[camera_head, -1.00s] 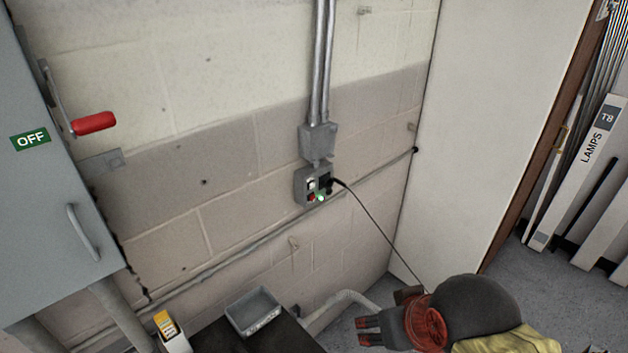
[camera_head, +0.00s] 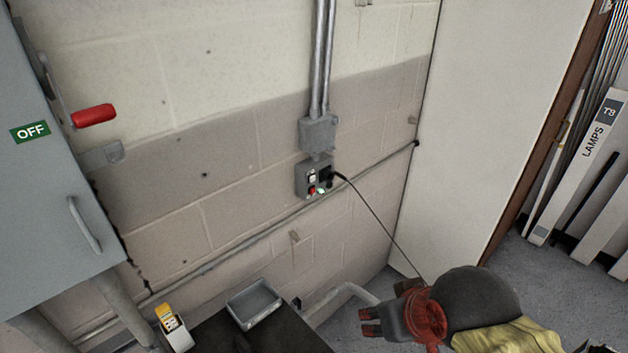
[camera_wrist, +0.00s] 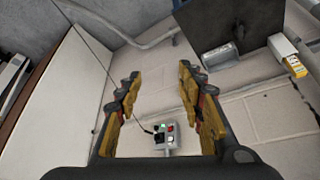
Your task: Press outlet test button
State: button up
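The grey outlet box (camera_head: 301,181) is on the block wall below a conduit box. In the head view its face has a small white part (camera_head: 312,177), a red part (camera_head: 311,190), a green light (camera_head: 321,191) and a black plug with a cable. No label is readable, so I cannot tell which part is the test button. My gripper (camera_head: 368,322) is low and right of the outlet, apart from it. In the wrist view my gripper (camera_wrist: 158,72) is open and empty; the outlet box (camera_wrist: 171,150) shows between the fingers, upside down.
The black cable (camera_head: 377,222) runs from the plug down to behind my arm. A grey tray (camera_head: 254,303) and a yellow-and-white device (camera_head: 172,325) are on a dark surface at lower left. A grey cabinet (camera_head: 50,220) with a red handle stands left; a pale panel (camera_head: 490,110) is right.

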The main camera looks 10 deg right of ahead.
grip_shut()
dwell(1.6)
